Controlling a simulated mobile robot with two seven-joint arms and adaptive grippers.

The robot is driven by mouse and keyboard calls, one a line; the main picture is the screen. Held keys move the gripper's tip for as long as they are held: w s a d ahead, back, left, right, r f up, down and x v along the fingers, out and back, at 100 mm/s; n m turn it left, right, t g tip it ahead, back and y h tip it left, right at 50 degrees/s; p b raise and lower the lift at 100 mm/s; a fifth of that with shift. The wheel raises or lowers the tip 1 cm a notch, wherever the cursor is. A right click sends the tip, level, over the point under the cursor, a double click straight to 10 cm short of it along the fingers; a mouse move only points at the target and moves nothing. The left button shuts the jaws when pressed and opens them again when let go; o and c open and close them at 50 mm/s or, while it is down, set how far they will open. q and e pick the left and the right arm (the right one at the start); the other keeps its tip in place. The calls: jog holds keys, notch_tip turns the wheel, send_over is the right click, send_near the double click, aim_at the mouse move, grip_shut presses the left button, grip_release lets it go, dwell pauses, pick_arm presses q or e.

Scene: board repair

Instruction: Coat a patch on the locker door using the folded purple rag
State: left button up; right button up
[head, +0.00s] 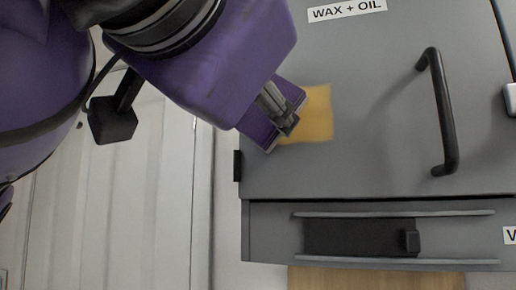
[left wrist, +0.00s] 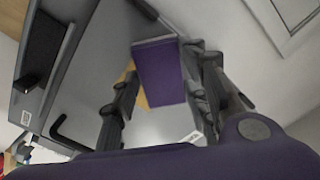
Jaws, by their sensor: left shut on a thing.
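The grey locker door (head: 375,170) fills the right of the head view. A yellow-orange patch (head: 320,112) lies on its left part, also seen in the left wrist view (left wrist: 141,99). My left gripper (head: 279,110) is shut on the folded purple rag (head: 258,131), which shows between the fingers in the left wrist view (left wrist: 160,72). The rag is at the patch's left edge and covers part of it from view. Whether the rag touches the door is hard to tell. My right gripper is in neither view.
A black bar handle (head: 441,115) stands out from the door, right of the patch. A "WAX + OIL" label (head: 347,10) is above. Below is a grey panel with rails and a black recess (head: 355,237). Pale panelled wall (head: 110,210) lies at left.

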pick_arm(q)
jog(key=v, duration=0.6)
dwell(0.3)
jog(key=v, duration=0.3)
dwell(0.3)
jog(key=shift+w, duration=0.1)
dwell(0.4)
